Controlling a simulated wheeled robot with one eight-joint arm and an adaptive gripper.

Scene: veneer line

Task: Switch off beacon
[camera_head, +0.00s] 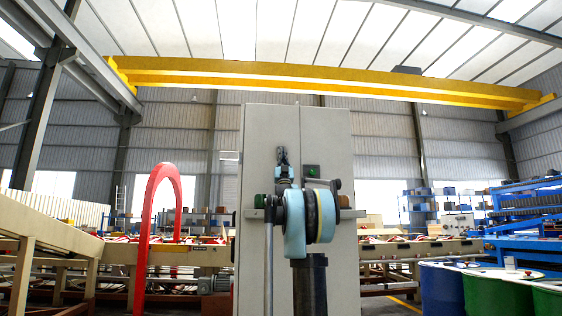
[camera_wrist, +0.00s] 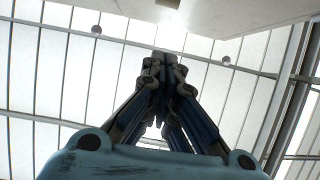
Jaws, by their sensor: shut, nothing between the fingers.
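A tall pale grey cabinet (camera_head: 335,125) stands straight ahead in the head view. A small dark plate with a green button or switch (camera_head: 311,171) is on its front. I cannot make out a beacon in either view. My gripper (camera_head: 282,152) points up in front of the cabinet, left of the green switch and slightly above it. Its fingers are shut and empty, and they also show in the wrist view (camera_wrist: 165,60). The cabinet's pale underside or face (camera_wrist: 250,14) fills the top of that view. My arm hides the lower middle of the cabinet front.
A red arch (camera_head: 150,220) stands to the left, by a long conveyor line (camera_head: 120,253). Blue and green drums (camera_head: 440,290) stand at the lower right, near blue machinery (camera_head: 535,235). A yellow overhead crane beam (camera_head: 330,82) crosses high above.

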